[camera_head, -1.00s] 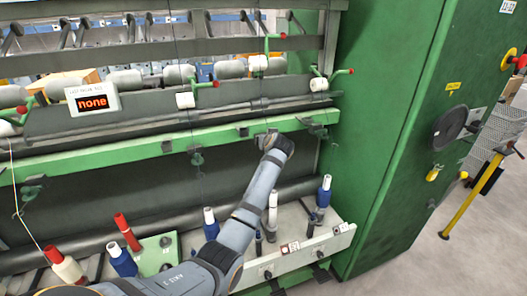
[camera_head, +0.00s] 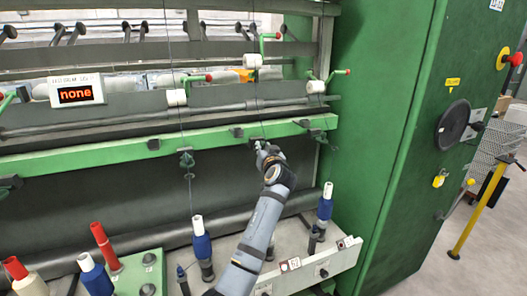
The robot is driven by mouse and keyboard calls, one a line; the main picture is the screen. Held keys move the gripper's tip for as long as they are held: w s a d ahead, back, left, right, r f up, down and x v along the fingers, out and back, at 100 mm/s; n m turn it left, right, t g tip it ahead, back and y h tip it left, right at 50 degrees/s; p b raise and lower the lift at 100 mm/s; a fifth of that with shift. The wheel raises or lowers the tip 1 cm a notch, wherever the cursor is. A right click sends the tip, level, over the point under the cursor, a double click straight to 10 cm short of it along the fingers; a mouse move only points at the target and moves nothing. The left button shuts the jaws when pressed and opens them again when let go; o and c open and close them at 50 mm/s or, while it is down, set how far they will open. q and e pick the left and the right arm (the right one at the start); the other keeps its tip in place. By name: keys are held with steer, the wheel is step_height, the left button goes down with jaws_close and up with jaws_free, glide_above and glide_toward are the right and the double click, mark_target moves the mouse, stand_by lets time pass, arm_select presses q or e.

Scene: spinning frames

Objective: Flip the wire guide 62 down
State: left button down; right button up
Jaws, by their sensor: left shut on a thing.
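The green rail (camera_head: 90,158) runs across the machine. My left gripper (camera_head: 262,150) is at its front edge, right of centre, shut on a small dark part that I take to be wire guide 62. The gripper's fingers and wrist hide most of that guide, so its tilt cannot be told. A small numbered plate (camera_head: 290,264) is on the white spindle ledge below, beside my arm. Another dark wire guide (camera_head: 187,160) hangs below the rail to the left, with a thread passing through it. My right gripper is not in view.
Bobbins with blue bases (camera_head: 202,240) and red tubes (camera_head: 103,240) stand on the ledge below. White rollers with red-tipped green levers (camera_head: 197,78) are above the rail. A green cabinet (camera_head: 385,150) closes off the right side.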

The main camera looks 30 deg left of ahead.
arm_select(q)
steer(key=shift+f, duration=0.1)
steer(key=c, duration=1.1)
jaws_free()
steer(key=shift+c, duration=0.2)
steer(key=shift+s+d, duration=0.1)
steer(key=v, duration=0.7)
steer(key=shift+s+d, duration=0.15)
